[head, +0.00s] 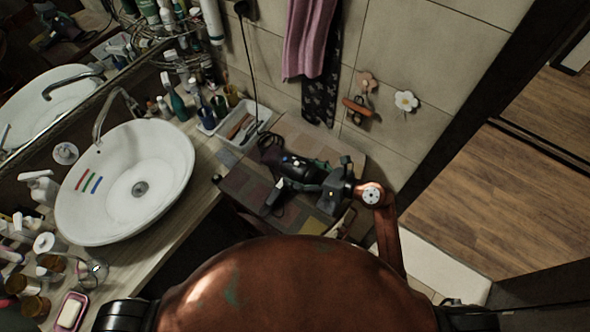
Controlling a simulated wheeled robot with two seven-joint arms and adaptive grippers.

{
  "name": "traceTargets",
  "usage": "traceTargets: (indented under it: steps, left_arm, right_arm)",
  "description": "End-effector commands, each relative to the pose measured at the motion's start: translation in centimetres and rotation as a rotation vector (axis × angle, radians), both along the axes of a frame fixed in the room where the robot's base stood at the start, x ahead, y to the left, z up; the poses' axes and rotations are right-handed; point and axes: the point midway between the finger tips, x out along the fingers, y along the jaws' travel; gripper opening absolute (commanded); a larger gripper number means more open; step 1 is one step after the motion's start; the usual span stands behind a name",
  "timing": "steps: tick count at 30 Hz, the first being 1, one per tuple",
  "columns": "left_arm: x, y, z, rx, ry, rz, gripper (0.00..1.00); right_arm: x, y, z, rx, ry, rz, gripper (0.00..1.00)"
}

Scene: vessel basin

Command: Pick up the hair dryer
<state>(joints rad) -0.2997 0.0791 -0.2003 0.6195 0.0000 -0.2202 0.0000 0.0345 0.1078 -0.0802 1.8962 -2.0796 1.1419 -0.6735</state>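The black hair dryer (293,166) lies on top of a low patchwork-coloured cabinet (240,184) beside the tiled wall. Its dark cord is bunched at its upper left. My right gripper (326,182) is at the right end of the hair dryer, low over the cabinet top, with its arm coming in from the right. Dark fingers overlap the dark dryer, so I cannot tell whether they touch it or how far apart they are. My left gripper is not in view.
A white basin (128,205) stands on the counter at left, with bottles and jars around it. A white tray (243,127) with small items sits behind the cabinet. Pink and black towels (309,40) hang above. Wooden floor (500,190) is clear at right.

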Motion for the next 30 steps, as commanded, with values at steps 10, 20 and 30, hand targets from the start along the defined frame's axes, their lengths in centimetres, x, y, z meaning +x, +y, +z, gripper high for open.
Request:
traceTargets:
  steps: [10, 20, 30]
  left_arm:
    - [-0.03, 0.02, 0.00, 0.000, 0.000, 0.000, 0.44]
    - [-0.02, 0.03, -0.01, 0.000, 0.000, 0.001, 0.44]
    - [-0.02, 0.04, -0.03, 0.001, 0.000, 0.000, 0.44]
  right_arm:
    - [0.02, -0.06, -0.11, -0.003, 0.000, -0.001, 0.53]
    - [-0.02, -0.06, -0.29, -0.007, 0.001, 0.001, 0.30]
    - [-0.05, -0.05, -0.08, -0.011, 0.000, 0.003, 0.29]
